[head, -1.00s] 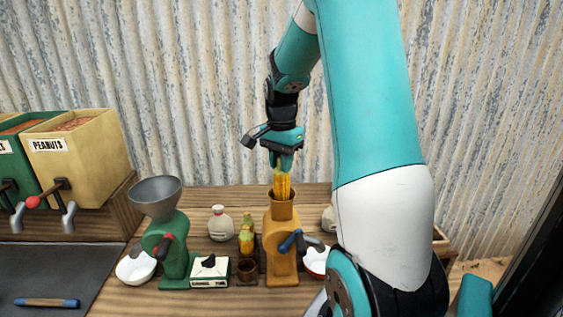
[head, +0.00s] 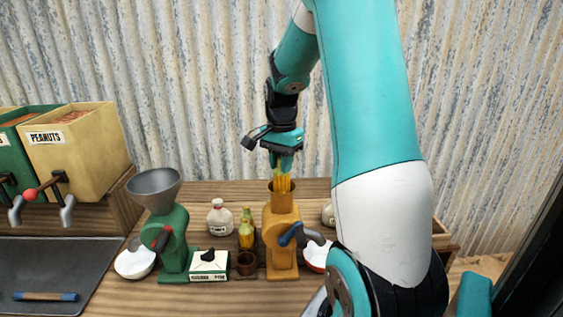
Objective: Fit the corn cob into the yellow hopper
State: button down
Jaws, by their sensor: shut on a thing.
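The yellow hopper (head: 282,213) stands on the wooden table as the open top of a yellow mill with a dark blue crank handle. My gripper (head: 282,168) points down above the hopper and is shut on the upper end of the corn cob (head: 282,184). The cob is upright, and its lower part is inside the hopper mouth, hidden by the wall. A short yellow length shows between the fingertips and the rim. I cannot tell whether the cob touches the bottom.
A green mill (head: 173,238) with a grey funnel stands left. Between the mills are a labelled box (head: 209,266), a brown cup (head: 247,263), a bottle (head: 220,218) and another corn cob (head: 246,235). A red-and-white bowl (head: 316,256) sits right of the yellow mill.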

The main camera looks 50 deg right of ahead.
jog(key=shift+f+b, duration=1)
jog(key=shift+f, duration=0.6)
jog(key=shift+c, duration=2.2)
grip_release()
jog(key=shift+r, duration=0.1)
jog(key=shift+r+p, duration=3.2)
jog(key=shift+r, duration=0.25)
jog(key=shift+a, duration=0.1)
